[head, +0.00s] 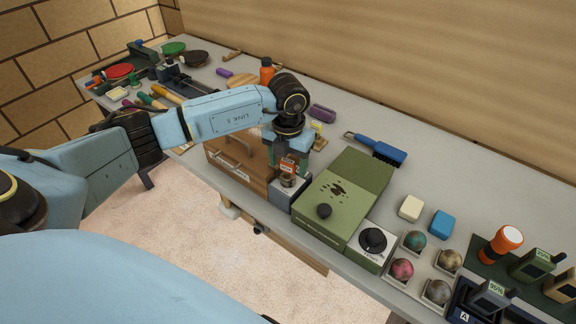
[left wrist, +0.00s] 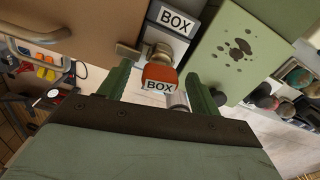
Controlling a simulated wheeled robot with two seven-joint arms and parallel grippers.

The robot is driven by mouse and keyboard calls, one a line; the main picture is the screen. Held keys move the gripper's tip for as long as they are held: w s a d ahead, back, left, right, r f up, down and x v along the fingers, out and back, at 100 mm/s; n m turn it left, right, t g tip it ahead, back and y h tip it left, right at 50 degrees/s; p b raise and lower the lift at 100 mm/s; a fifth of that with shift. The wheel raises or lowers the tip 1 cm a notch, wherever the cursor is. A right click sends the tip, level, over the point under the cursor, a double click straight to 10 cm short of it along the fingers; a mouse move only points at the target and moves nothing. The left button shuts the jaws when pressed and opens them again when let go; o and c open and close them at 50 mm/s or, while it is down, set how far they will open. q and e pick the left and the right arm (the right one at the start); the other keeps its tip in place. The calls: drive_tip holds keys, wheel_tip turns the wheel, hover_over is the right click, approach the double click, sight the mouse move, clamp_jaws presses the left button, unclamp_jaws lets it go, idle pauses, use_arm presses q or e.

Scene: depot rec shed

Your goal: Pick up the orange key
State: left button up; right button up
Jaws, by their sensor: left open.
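The orange key (left wrist: 159,76) has a white "BOX" label and sits at a round brass lock (left wrist: 157,54) on a small grey box (left wrist: 172,32), also labelled "BOX". In the head view the orange key (head: 290,167) shows partly, just above the grey box (head: 288,193). My left gripper (left wrist: 160,84) is open, with one green finger on each side of the key. Gaps show between the key and both fingers. In the head view my left gripper (head: 289,164) is over the grey box and hides part of the key. My right gripper is in neither view.
A green box with a black knob (head: 324,211) stands close right of the grey box. A brown wooden case (head: 228,165) with handles is close left. A blue brush (head: 385,151), soap-like blocks and balls in trays are farther right. Tools crowd the bench's far left.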

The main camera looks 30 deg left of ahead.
use_arm(q)
drive_tip(key=shift+f, duration=0.35)
drive_tip(key=c, duration=1)
drive_tip(key=shift+c, duration=0.2)
drive_tip(key=shift+r, duration=0.15)
